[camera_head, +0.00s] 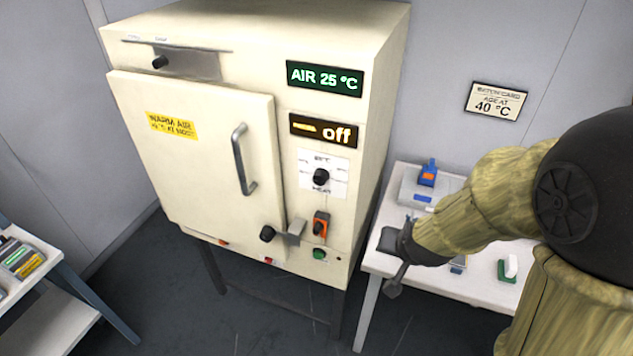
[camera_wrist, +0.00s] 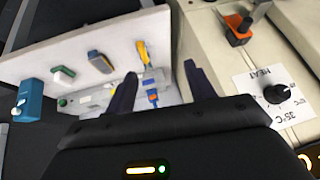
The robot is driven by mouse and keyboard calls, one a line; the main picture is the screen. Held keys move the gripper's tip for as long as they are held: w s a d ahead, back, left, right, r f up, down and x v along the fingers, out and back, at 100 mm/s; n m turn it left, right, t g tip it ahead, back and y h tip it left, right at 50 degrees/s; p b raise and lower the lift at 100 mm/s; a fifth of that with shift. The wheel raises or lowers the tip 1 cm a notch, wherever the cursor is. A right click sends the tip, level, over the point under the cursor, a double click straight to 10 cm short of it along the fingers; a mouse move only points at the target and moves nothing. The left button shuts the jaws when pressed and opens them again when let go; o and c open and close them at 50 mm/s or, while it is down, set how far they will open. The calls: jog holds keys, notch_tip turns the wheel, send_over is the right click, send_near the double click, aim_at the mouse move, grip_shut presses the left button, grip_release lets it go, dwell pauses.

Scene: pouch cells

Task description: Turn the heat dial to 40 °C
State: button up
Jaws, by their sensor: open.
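The heat dial (camera_head: 321,177) is a black knob on a white plate marked HEAT, on the front of a cream oven cabinet (camera_head: 205,120). In the wrist view the dial (camera_wrist: 277,93) is at the right, with 35°C printed near it. The display above the dial (camera_head: 323,131) reads "off", and the upper display (camera_head: 325,78) reads AIR 25 °C. My gripper (camera_head: 395,270) is to the right of the cabinet, over the side table's edge, apart from the dial. In the wrist view my gripper (camera_wrist: 158,85) is open and empty, its two dark fingers spread.
An orange switch (camera_head: 321,223) and a green button (camera_head: 320,254) are below the dial. The door handle (camera_head: 243,160) and a latch knob (camera_head: 268,233) stick out. A white side table (camera_head: 380,262) holds several small tools. A card (camera_head: 497,101) on the wall says 40 °C.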

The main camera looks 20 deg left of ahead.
aim_at(318, 181)
jog(key=w+a+t+h+p, duration=0.15)
jog(key=a+t, duration=0.45)
jog(key=a, duration=1)
jog(key=s+a+r+t+h, duration=0.1)
jog(key=s+a+r+t, duration=0.2)
jog(key=s+a+t, duration=0.2)
jog(key=s+a+p, duration=0.1)
jog(key=s, duration=0.2)
jog(key=shift+s+a+r+m+t+h, duration=0.3)
jog(key=shift+s+a+r+h, duration=0.05)
jog(key=shift+a+r, duration=0.05)
jog(key=shift+w, duration=0.1)
jog(key=w+p, duration=0.1)
jog(key=w, duration=0.4)
jog(key=w+d+p, duration=0.1)
jog(key=w+p, duration=0.1)
jog(key=w, duration=0.4)
jog(key=w+p, duration=0.2)
jog(key=w, duration=0.4)
jog(key=shift+w+d, duration=0.15)
jog(key=shift+d, duration=0.05)
